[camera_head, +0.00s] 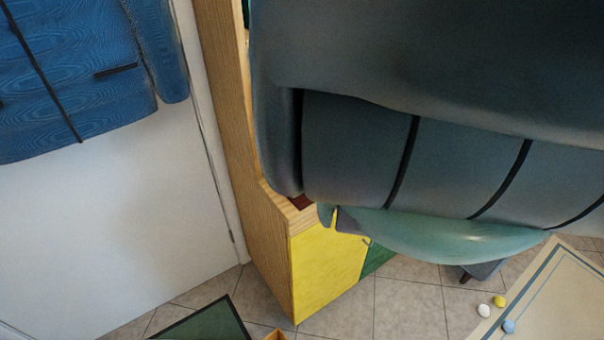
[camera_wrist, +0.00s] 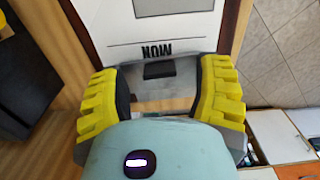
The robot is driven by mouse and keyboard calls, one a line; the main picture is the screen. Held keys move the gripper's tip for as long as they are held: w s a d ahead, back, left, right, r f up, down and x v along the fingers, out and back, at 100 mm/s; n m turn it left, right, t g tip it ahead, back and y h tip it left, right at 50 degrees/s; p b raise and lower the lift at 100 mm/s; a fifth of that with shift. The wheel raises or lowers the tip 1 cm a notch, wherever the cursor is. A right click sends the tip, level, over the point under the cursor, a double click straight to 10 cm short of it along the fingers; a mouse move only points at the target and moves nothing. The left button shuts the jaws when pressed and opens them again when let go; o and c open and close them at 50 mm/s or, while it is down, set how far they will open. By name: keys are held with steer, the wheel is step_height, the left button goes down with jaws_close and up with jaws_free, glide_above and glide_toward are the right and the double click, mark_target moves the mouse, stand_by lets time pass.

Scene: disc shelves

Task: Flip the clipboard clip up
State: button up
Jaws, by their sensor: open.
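In the wrist view, the clipboard (camera_wrist: 231,28) has a brown border and holds a white sheet (camera_wrist: 178,22) with upside-down black lettering. A shiny metal clip (camera_wrist: 150,98) with a dark rectangular patch lies at the sheet's near edge. My gripper (camera_wrist: 160,72) is open, its two yellow ribbed fingers on either side of the clip. The dark inner pads look close to the clip's sides; I cannot tell whether they touch. Nothing is visibly gripped. The teal gripper body hides what is nearest the camera. In the head view a large grey-teal form hides the clipboard and the gripper.
In the head view, a wooden cabinet with a yellow door (camera_head: 328,265) stands at the centre on a tiled floor (camera_head: 402,305). A white panel (camera_head: 110,225) and a blue object (camera_head: 75,75) are at left. A pale surface (camera_head: 560,300) with small balls is at lower right.

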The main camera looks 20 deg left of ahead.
steer(key=shift+f, duration=0.4)
jaws_close()
stand_by(0.4)
